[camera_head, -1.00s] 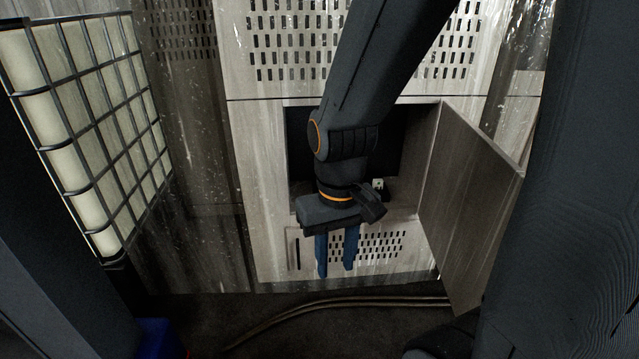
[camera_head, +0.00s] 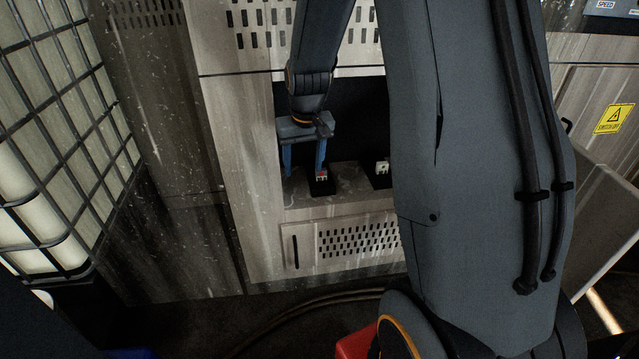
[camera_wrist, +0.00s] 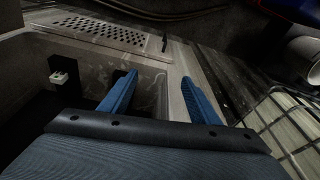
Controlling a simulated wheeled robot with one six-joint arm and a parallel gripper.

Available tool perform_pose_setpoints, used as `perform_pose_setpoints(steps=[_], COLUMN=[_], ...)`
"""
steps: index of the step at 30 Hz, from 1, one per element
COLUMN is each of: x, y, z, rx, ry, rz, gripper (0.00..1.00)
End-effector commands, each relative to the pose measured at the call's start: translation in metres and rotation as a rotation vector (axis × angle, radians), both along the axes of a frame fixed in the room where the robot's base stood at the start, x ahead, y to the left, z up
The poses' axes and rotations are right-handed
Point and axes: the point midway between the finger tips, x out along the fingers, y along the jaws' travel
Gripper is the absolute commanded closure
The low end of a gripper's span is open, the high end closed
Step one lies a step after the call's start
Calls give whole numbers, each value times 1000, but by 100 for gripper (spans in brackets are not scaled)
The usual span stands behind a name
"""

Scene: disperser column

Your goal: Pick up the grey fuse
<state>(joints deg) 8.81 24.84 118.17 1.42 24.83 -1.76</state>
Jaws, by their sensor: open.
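My gripper (camera_head: 304,171) is open and empty, its two blue fingers pointing down inside the open cabinet recess. In the head view, a small pale block with a red patch (camera_head: 321,176) sits in a black holder just below the right fingertip. A second small pale block (camera_head: 382,167) sits in another black holder farther right, partly hidden by my arm. I cannot tell which is the grey fuse. In the wrist view my gripper (camera_wrist: 159,76) shows spread fingers, and a pale block (camera_wrist: 60,78) stands in a black holder left of them. The left finger partly covers another dark part.
The recess has a ledge (camera_head: 350,186) and a dark back wall. Its open door (camera_head: 596,215) stands at the right. A caged white tank (camera_head: 40,215) is at the left. A vented panel (camera_head: 358,238) lies below, and cables (camera_head: 300,312) run along the floor.

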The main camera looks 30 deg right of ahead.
Motion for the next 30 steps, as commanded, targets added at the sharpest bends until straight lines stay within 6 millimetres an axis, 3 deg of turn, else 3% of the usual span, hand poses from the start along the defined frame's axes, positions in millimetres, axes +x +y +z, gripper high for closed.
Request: perform_pose_setpoints(steps=[1, 6, 12, 18, 30], x=[29, 110, 165, 184, 194], y=[-18, -74, -125, -144, -149], z=[-22, -72, -116, -133, -174], rx=[-4, -22, -43, -51, -51], ry=[-20, -105, -176, -202, -200], rz=[-21, -77, -122, -137, -137], gripper=[44, 44, 44, 44, 44])
